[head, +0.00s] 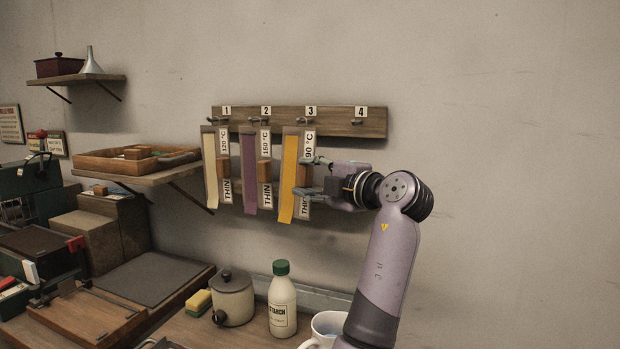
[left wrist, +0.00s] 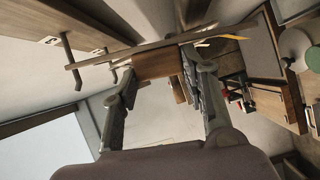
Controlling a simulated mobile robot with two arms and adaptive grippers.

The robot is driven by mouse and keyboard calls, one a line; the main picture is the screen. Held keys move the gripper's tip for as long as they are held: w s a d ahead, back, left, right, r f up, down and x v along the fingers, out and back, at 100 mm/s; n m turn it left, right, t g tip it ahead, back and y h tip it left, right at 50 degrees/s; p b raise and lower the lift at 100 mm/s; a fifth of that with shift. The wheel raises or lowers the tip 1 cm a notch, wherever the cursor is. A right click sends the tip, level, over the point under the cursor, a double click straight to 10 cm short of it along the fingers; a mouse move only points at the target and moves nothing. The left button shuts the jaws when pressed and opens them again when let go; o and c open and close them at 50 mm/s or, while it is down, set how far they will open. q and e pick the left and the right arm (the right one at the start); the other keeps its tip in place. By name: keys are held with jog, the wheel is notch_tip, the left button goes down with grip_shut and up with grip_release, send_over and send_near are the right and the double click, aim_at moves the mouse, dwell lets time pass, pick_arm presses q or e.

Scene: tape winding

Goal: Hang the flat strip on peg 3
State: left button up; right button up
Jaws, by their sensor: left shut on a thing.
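The yellow flat strip (head: 288,178) hangs upright in front of peg 3 (head: 306,120). A wooden block (head: 303,178) shows beside it, and a white label reading 90 °C (head: 309,146) is next to it. My left gripper (head: 304,178) reaches in from the right and is shut on the wooden block, which shows between its fingers in the left wrist view (left wrist: 158,65). A yellow part of the strip (left wrist: 228,37) shows beyond. I cannot tell whether the top of the strip is seated on the peg. My right gripper is not in view.
A cream strip (head: 211,168) hangs below peg 1 and a purple strip (head: 249,172) below peg 2. Peg 4 (head: 357,121) on the wooden rail (head: 378,122) is bare. A starch bottle (head: 282,302), lidded pot (head: 233,298) and mug (head: 325,324) stand below.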

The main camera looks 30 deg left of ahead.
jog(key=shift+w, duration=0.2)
pick_arm(q)
jog(key=o, duration=1.5)
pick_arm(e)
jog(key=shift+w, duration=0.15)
